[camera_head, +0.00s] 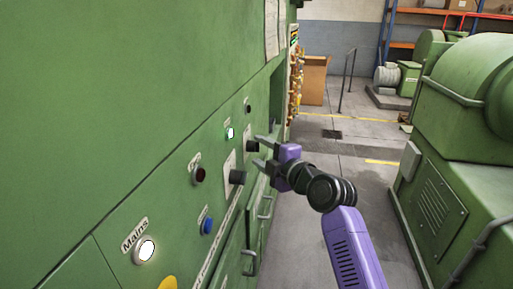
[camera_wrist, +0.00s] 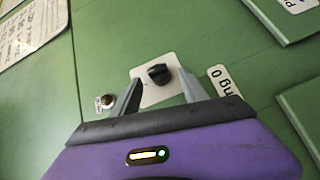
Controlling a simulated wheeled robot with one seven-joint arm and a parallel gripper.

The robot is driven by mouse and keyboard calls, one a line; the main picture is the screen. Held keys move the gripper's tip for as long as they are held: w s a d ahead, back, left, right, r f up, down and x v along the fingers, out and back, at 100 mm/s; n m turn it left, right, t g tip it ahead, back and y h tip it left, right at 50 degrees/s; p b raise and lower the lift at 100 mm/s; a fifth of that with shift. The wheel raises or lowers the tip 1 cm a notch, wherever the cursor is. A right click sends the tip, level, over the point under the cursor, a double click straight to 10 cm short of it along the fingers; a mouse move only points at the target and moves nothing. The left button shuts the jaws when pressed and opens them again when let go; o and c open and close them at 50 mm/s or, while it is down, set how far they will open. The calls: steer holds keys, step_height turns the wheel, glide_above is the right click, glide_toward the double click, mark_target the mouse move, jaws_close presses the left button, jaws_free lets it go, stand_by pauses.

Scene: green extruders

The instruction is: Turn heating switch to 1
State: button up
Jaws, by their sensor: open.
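The heating switch is a black rotary knob (camera_wrist: 159,74) on a pale plate (camera_wrist: 152,95) in the wrist view. A label (camera_wrist: 224,80) beside it is partly readable as "ng 0", the rest hidden. My gripper (camera_wrist: 160,80) is open, with one finger on each side of the knob in this view. Whether the fingers touch it cannot be told. In the head view my gripper (camera_head: 258,151) reaches the green panel, with its fingertips at the farther black knob (camera_head: 251,146). Another black knob (camera_head: 237,177) sits nearer on the same panel.
The green cabinet (camera_head: 120,90) carries a lit green lamp (camera_head: 230,133), a dark red button (camera_head: 200,174), a blue button (camera_head: 207,225) and a white Mains lamp (camera_head: 146,250). Door handles (camera_head: 250,263) stick out below. A green machine (camera_head: 450,170) stands right, across an open aisle.

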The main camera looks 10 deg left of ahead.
mark_target(254, 146)
steer(key=shift+x, duration=1.1)
steer(key=shift+c, duration=0.2)
jaws_close()
steer(key=shift+r+m+g+h+p, duration=0.2)
steer(key=shift+m+g+h+p, duration=0.2)
steer(key=shift+m+g+p, duration=0.25)
steer(key=m+g, duration=0.1)
steer(key=g+p, duration=0.1)
steer(key=m+g+h, duration=0.1)
steer(key=shift+w+r+m+g, duration=0.25)
steer(key=shift+r+m+g, duration=0.05)
steer(key=shift+m+g, duration=0.05)
steer(key=shift+m+g+h, duration=0.3)
steer(key=shift+m+g, duration=0.4)
steer(key=shift+g, duration=0.6)
steer(key=shift+w+f+m+g+b, duration=0.1)
steer(key=shift+m+g+b, duration=0.2)
steer(key=shift+g+b, duration=0.35)
